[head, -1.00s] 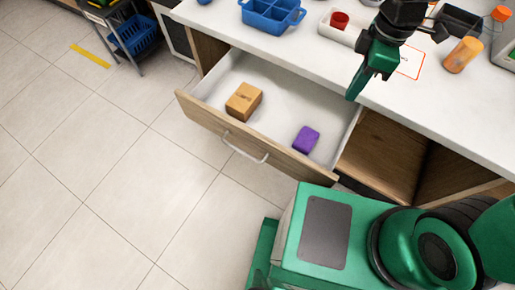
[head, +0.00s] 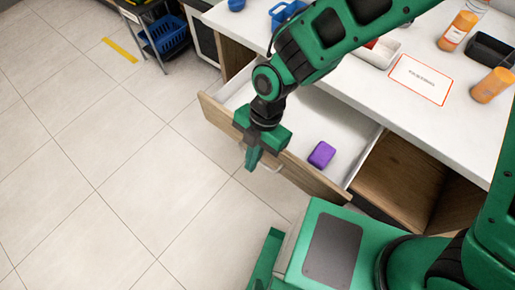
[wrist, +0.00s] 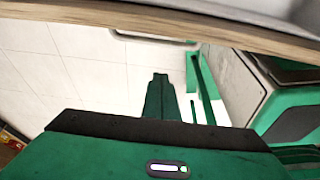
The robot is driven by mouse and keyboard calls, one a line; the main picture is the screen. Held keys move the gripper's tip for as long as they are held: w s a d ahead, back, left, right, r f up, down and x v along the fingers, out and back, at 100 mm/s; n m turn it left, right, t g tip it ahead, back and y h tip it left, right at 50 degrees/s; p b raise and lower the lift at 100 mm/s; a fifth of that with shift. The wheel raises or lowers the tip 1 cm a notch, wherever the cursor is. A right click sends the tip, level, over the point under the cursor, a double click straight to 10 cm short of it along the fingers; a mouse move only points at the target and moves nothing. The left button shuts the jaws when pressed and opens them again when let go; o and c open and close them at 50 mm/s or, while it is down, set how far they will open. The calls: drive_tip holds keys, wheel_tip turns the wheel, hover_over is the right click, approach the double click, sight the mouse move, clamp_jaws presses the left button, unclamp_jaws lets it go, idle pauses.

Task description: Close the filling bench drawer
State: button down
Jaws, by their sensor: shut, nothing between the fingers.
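The filling bench drawer (head: 318,181) is pulled out from under the white bench top, with a wooden front and a pale inside. A purple block (head: 321,154) lies in it; the box seen earlier is hidden behind my arm. My gripper (head: 252,160) is shut and empty, pointing down at the outer side of the drawer front, by the handle (head: 272,166), which it partly covers. In the wrist view the shut fingers (wrist: 160,85) point toward the handle (wrist: 155,38) and the drawer front's edge (wrist: 200,30). I cannot tell whether they touch.
An open wooden compartment (head: 400,175) is right of the drawer. The tiled floor (head: 130,170) in front is clear.

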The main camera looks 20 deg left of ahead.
drive_tip(key=shift+w+d+f, duration=0.1)
drive_tip(key=shift+w+f, duration=0.3)
drive_tip(key=shift+f, duration=0.3)
drive_tip(key=shift+w+d+f, duration=0.15)
drive_tip(key=shift+w+f, duration=0.2)
drive_tip(key=shift+f, duration=0.4)
drive_tip(key=shift+w+d+f, duration=0.1)
drive_tip(key=shift+w+f, duration=0.3)
drive_tip(key=shift+f, duration=0.3)
drive_tip(key=shift+w, duration=0.1)
